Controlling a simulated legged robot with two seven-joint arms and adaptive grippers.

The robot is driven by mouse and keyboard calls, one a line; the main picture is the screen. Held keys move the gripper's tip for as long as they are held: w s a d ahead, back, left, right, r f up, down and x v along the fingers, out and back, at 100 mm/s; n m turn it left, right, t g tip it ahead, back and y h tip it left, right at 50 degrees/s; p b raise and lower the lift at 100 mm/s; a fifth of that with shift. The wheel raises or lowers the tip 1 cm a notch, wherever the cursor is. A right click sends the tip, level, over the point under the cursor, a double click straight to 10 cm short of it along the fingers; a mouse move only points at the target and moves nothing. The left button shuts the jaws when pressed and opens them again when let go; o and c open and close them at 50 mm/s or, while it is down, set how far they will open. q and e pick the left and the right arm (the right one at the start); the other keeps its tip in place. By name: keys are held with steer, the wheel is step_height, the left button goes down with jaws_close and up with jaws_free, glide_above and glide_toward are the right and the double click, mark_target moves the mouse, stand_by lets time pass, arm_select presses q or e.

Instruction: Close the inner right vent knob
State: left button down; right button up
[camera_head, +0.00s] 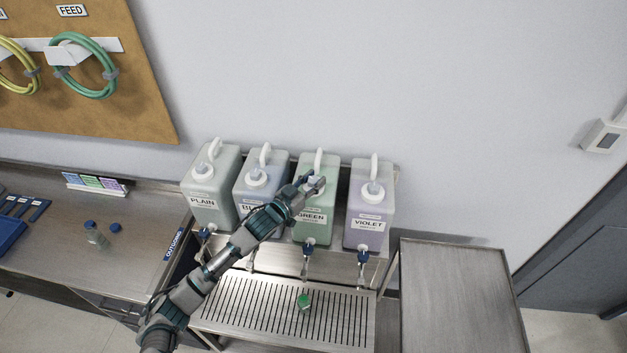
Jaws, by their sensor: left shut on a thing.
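Four square jugs stand in a row on the raised shelf. The inner right one is the green jug (314,232), labelled GREEN. My left gripper (316,183) is at the top of this jug, just below its white handle, and is shut on the vent knob there. The fingers mostly hide that knob, so I cannot tell how it is turned. My left arm crosses in front of the blue jug (260,180) and partly hides its label. My right gripper is not in view.
The plain jug (211,185) is at the left end and the violet jug (368,207) at the right end. A bare steel table (458,295) stands right.

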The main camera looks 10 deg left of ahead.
arm_select(q)
steer(key=shift+a+r+m+g+h, duration=0.1)
steer(key=shift+r+m+g+h, duration=0.05)
steer(key=shift+m+g+h, duration=0.55)
steer(key=shift+h, duration=0.4)
steer(key=c, duration=0.7)
jaws_free()
steer(key=shift+w, duration=0.1)
steer(key=shift+c, duration=0.2)
steer(key=v, duration=1.2)
steer(key=shift+f, duration=0.2)
steer(key=shift+w, duration=0.1)
